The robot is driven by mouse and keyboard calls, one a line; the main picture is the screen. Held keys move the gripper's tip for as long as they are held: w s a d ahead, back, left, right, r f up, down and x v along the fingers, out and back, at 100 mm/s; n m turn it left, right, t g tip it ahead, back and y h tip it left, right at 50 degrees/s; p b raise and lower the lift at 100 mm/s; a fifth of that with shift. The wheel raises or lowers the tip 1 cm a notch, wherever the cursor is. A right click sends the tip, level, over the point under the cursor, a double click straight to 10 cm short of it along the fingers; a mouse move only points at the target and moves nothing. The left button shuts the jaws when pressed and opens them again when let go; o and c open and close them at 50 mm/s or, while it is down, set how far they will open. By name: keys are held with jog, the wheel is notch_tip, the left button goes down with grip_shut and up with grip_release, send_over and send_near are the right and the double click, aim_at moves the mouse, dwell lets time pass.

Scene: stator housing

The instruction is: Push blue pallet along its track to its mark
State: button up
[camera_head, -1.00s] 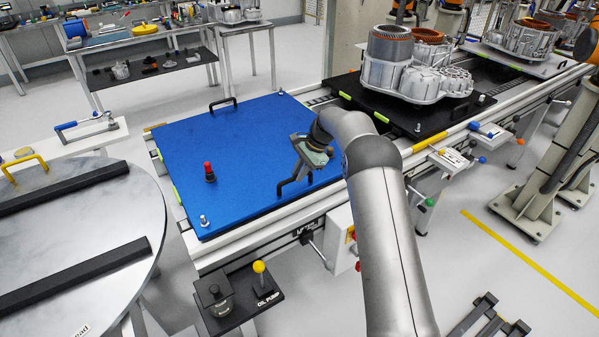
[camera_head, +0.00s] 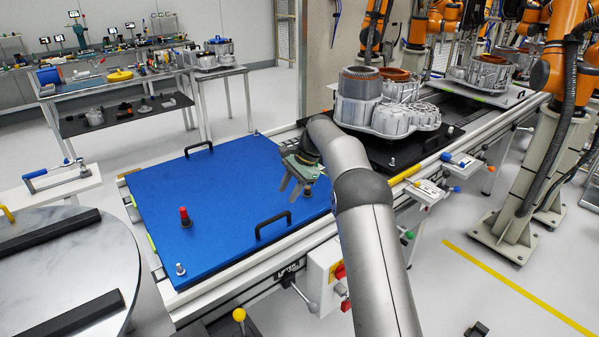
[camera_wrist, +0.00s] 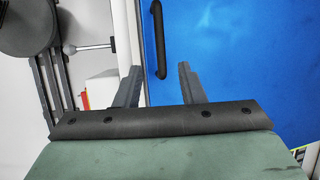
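The blue pallet (camera_head: 225,188) lies flat on the left end of the track (camera_head: 222,303). A black bar handle (camera_head: 272,226) stands at its near edge and another (camera_head: 199,147) at its far edge. My gripper (camera_head: 286,190) is open and empty over the right part of the pallet, apart from the near handle. In the wrist view, my gripper's two fingers (camera_wrist: 160,72) are spread, with the black handle (camera_wrist: 158,38) beyond them on the blue pallet (camera_wrist: 235,55). My arm hides the pallet's right end. I cannot make out its mark.
A black pallet (camera_head: 385,150) with a grey stator housing (camera_head: 385,112) stands further right on the track. A lever and a white control box (camera_head: 326,272) project from the track's near side. A round table (camera_head: 90,265) stands at left.

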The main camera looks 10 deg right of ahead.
jog(key=v, duration=0.8)
jog(key=shift+p, duration=0.3)
dwell(0.4)
